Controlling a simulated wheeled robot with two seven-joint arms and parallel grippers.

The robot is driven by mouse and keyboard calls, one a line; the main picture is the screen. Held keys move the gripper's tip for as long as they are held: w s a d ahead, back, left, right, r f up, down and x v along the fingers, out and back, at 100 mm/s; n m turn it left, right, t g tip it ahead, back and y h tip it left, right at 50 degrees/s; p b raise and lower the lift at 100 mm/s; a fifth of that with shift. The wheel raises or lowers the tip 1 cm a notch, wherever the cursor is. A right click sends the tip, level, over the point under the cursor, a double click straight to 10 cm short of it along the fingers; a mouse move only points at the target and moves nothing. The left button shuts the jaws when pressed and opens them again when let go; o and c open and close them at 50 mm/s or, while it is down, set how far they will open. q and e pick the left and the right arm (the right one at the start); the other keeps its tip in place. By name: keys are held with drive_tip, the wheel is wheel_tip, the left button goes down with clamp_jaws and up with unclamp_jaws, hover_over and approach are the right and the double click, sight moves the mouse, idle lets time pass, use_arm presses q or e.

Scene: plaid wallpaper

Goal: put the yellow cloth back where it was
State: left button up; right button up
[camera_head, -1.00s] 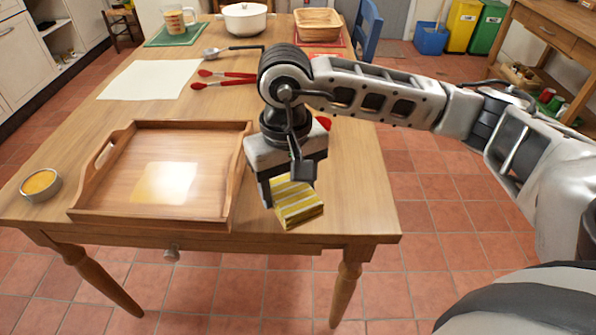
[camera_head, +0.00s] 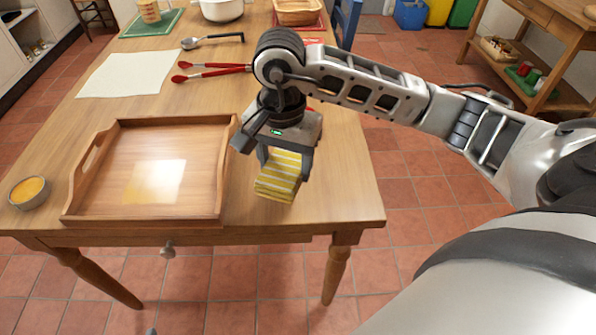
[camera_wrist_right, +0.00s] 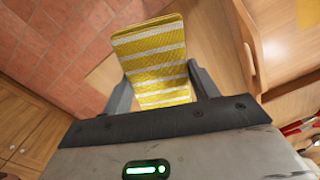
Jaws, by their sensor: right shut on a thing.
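The yellow cloth (camera_head: 279,177) is folded, with white stripes. My right gripper (camera_head: 283,165) is shut on it and holds it over the table's front right part, just right of the wooden tray. In the right wrist view the cloth (camera_wrist_right: 155,60) sits between the two fingers of the gripper (camera_wrist_right: 165,85). I cannot tell whether its lower edge touches the table. A yellow patch (camera_head: 153,182) shows on the tray floor, with a bright glare on it. My left gripper is not in view.
The wooden tray (camera_head: 228,160) with raised walls lies left of the cloth. A small bowl of yellow contents (camera_head: 29,191) is at the table's left edge. Red-handled utensils (camera_head: 215,68), a white sheet (camera_head: 125,73) and a pot (camera_head: 222,8) lie farther back. The front right tabletop (camera_head: 345,190) is clear.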

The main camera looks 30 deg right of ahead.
sight(297, 164)
drive_tip(key=w+d+f, duration=0.1)
drive_tip(key=f, duration=0.1)
drive_tip(key=d+f, duration=0.1)
drive_tip(key=d, duration=0.1)
drive_tip(key=w+d+f, duration=0.1)
drive_tip(key=f, duration=0.1)
drive_tip(key=shift+w+d+f, duration=0.15)
drive_tip(key=shift+w+f, duration=0.2)
wheel_tip(297, 164, down, 3)
drive_tip(key=shift+w+d+f+p, duration=0.1)
drive_tip(key=shift+d+f+p, duration=0.05)
drive_tip(key=shift+p, duration=0.15)
drive_tip(key=shift+f, duration=0.25)
drive_tip(key=o, duration=0.9)
drive_tip(key=shift+r, duration=0.6)
wheel_tip(297, 164, up, 11)
drive_tip(key=shift+r+b, duration=0.1)
drive_tip(key=shift+b, duration=0.2)
